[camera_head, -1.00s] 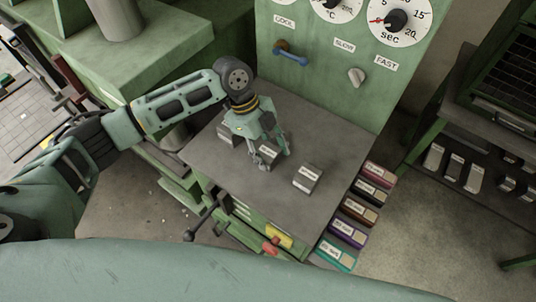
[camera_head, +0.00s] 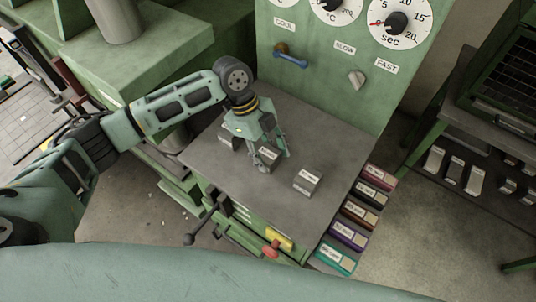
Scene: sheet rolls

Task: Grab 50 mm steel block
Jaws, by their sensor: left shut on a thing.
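Three grey steel blocks with small labels sit in a row on the grey metal worktop (camera_head: 300,133). My left gripper (camera_head: 274,158) points down over the middle block (camera_head: 268,155) and is shut on it, with a finger on either side. That block still appears to be at the worktop surface. The right block (camera_head: 307,181) stands clear of the gripper. The left block (camera_head: 228,140) is partly hidden by my gripper. The block labels are too small to read, so I cannot tell which is 50 mm. My right gripper is not in view.
A green panel (camera_head: 325,80) with dials and knobs rises behind the worktop. Several coloured labelled boxes (camera_head: 348,235) line its right side. A lever (camera_head: 205,220) juts out at the front left. A shelf with more blocks (camera_head: 475,180) stands at right.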

